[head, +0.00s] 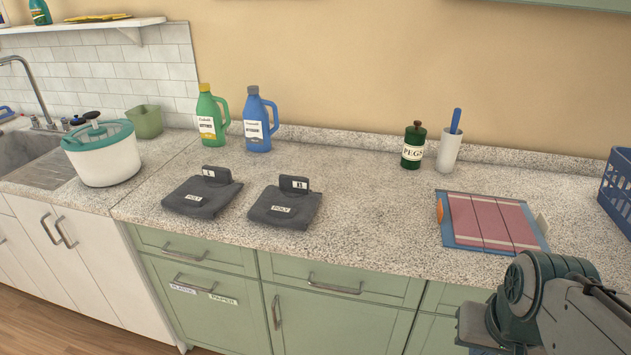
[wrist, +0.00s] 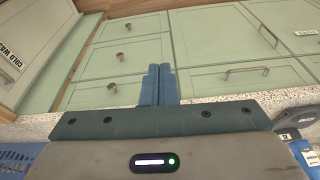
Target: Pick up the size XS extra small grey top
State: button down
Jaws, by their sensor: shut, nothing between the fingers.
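Two folded dark grey tops lie side by side on the speckled counter in the head view. The right one (head: 284,212) has an upright size tag (head: 294,184) that seems to read XS. The left one (head: 201,198) has a similar tag (head: 209,171), too small to read surely. My gripper (wrist: 160,72) shows in the wrist view with its blue fingers together and empty, in front of green cabinet drawers. In the head view my arm is at the lower right, well apart from both tops. A dark grey piece with a white tag (wrist: 291,134) shows at the wrist view's right edge.
Green (head: 210,118) and blue (head: 258,120) bottles stand behind the tops. A lidded white pot (head: 105,160) is at left. The counter between tops and board is clear.

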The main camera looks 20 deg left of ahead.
aim_at(292, 204)
jog(key=k, duration=0.6)
jog(key=u, duration=0.8)
jog(key=i, duration=1.05)
jog(key=u, duration=0.85)
jog(key=i, duration=0.55)
jog(key=u, duration=0.05)
